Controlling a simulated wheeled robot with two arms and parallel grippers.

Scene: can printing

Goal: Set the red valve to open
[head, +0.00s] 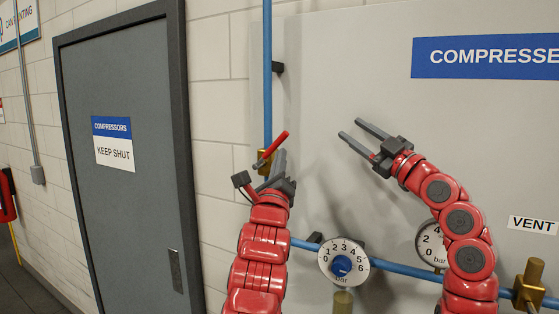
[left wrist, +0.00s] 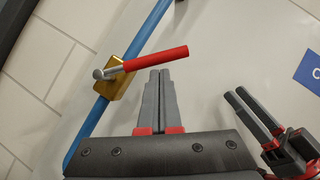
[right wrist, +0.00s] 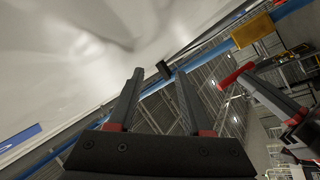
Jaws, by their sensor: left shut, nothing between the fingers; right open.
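The red valve has a brass body (left wrist: 113,84) on a blue pipe and a lever with a red handle (left wrist: 155,58). In the head view the red handle (head: 275,145) slants up and to the right, at an angle to the upright pipe. My left gripper (head: 281,154) is shut and empty close beside the lever. In the left wrist view its fingertips (left wrist: 160,73) lie just below the handle; I cannot tell whether they touch it. My right gripper (head: 349,128) is open and empty in front of the grey panel, to the right of the valve.
Another brass fitting (head: 529,280) is at the lower right. A grey door (head: 135,190) stands left.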

